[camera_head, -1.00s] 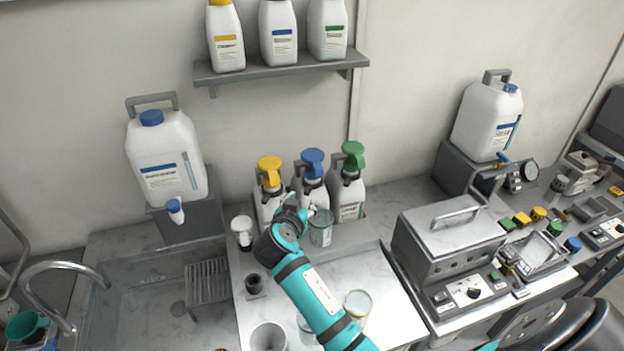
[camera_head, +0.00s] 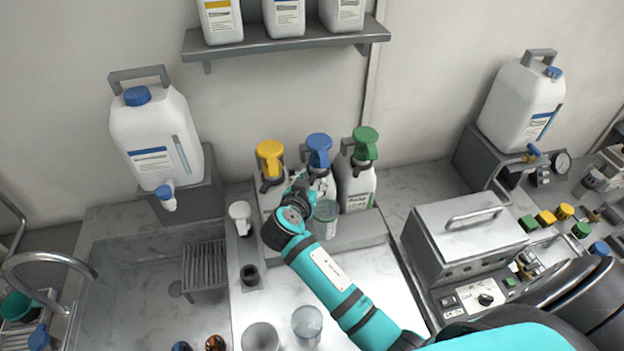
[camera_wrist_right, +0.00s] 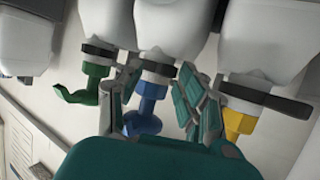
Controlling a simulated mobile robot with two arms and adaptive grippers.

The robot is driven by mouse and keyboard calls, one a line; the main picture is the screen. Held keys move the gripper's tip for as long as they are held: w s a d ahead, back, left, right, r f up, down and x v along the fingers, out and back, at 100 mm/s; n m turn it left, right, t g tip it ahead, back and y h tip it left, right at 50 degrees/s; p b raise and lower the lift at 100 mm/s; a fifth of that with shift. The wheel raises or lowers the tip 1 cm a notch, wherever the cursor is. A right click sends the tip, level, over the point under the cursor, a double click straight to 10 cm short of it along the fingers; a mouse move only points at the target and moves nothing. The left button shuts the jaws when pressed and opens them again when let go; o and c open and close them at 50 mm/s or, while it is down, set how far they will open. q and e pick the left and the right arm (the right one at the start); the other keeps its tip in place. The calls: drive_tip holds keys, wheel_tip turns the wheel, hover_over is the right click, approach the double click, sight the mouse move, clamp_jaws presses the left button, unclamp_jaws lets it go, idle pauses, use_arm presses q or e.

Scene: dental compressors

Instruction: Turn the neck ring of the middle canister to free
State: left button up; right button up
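The middle canister (camera_head: 325,186) is white with a blue pump head (camera_head: 318,146) and stands between a yellow-topped canister (camera_head: 268,188) and a green-topped canister (camera_head: 356,187). My right gripper (camera_head: 304,188) is at its neck and hides part of it. In the right wrist view the picture is upside down: the dark neck ring (camera_wrist_right: 158,58) and blue pump (camera_wrist_right: 150,88) lie between the two fingers of my right gripper (camera_wrist_right: 153,85). The fingers are apart, one on each side; I see no clear contact. My left gripper is not in view.
A shelf (camera_head: 285,42) with bottles hangs above. A sink (camera_head: 130,290) is at left. A grey metal box (camera_head: 462,240) stands at right.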

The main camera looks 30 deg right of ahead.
drive_tip(key=c, duration=0.3)
drive_tip(key=shift+d, duration=0.1)
clamp_jaws()
